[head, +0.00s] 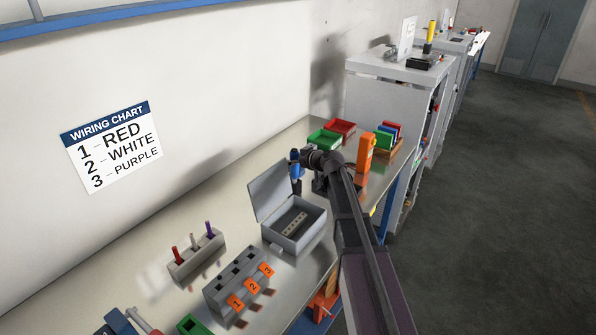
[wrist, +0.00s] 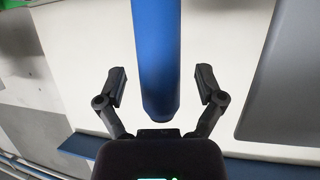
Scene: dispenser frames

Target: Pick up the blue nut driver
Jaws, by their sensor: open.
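The blue nut driver (head: 296,171) stands upright behind the open grey box, close to my gripper, in the head view. In the wrist view its long blue shaft-like body (wrist: 157,55) runs from the top edge down between my two fingers. My gripper (wrist: 162,82) is open, with one finger on each side of the blue body and a gap on both sides. In the head view my gripper (head: 298,157) is small and dark, and partly hidden by my own arm. The lower part of the driver is hidden there.
An open grey box (head: 305,238) with a raised lid (head: 270,187) stands just in front. Green (head: 323,140) and red (head: 342,127) bins and an orange tool (head: 366,153) stand behind. A numbered block (head: 236,282) and a rack with colored pins (head: 197,260) are nearer.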

